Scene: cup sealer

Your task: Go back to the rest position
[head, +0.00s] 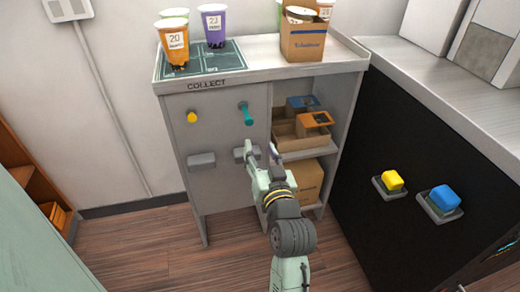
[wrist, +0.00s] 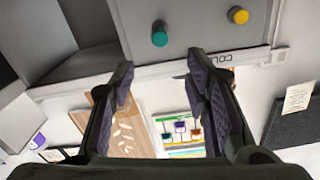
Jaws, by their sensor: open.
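My gripper (head: 262,152) is open and empty, in front of the grey cabinet (head: 205,215) below its teal knob. My arm reaches up from the bottom of the head view.
Cups, including an orange one (head: 173,42) and a purple one (head: 214,25), stand on the cabinet top with a cardboard carrier (head: 302,40). Open shelves at right hold boxes. A black counter front (head: 400,140) with yellow and blue buttons stands right. Some wooden floor (head: 150,245) is clear.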

